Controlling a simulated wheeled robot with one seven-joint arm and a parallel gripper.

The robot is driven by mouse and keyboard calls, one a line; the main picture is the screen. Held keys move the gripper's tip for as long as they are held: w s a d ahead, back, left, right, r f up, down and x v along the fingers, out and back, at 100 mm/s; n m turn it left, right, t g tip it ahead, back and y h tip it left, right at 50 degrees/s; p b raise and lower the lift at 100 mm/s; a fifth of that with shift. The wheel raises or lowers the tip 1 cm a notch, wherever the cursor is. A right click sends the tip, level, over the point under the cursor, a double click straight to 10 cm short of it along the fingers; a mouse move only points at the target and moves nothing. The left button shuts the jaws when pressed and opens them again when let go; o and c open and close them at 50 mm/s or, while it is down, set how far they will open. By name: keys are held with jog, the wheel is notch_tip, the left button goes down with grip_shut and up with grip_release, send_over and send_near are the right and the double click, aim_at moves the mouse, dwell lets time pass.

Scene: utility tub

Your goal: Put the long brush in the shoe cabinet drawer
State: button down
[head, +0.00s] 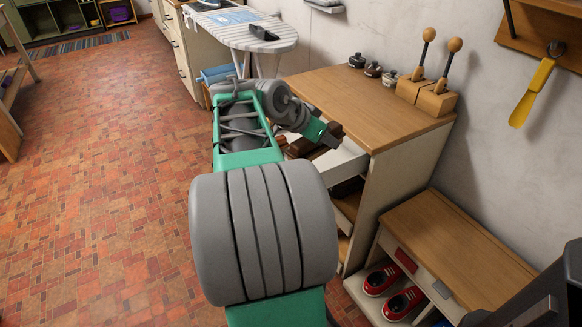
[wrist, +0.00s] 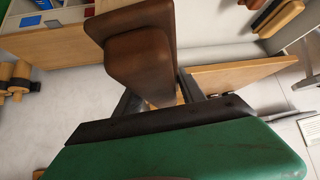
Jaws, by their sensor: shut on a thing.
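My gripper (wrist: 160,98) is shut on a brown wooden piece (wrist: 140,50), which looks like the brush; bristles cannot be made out. In the head view, my gripper (head: 328,137) is over the open drawer (head: 347,160) at the cabinet's left side, with dark brown wood showing beside it. My arm hides much of the drawer's inside. I cannot tell whether the held piece touches the drawer.
A low bench (head: 455,240) with red shoes (head: 381,279) is at the right. An ironing board (head: 245,32) stands behind. The tiled floor at the left is clear.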

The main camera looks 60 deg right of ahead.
jog(key=s+d+f+m+g+b, duration=0.2)
jog(key=s+f, duration=0.1)
jog(key=s, duration=0.2)
jog(key=b, duration=0.2)
send_near(329, 160)
jog(key=s+d, duration=0.1)
jog(key=s+d+r, duration=0.1)
jog(key=d, duration=0.1)
jog(key=shift+s+y, duration=0.2)
jog(key=shift+y, duration=0.1)
jog(key=shift+w+d+f, duration=0.15)
jog(key=shift+w+f, duration=0.05)
jog(key=shift+f, duration=0.1)
jog(key=shift+w+d+f+b, duration=0.15)
jog(key=shift+f+b, duration=0.3)
jog(key=shift+f, duration=1.25)
jog(key=shift+f, duration=0.25)
jog(key=c, duration=0.7)
grip_release()
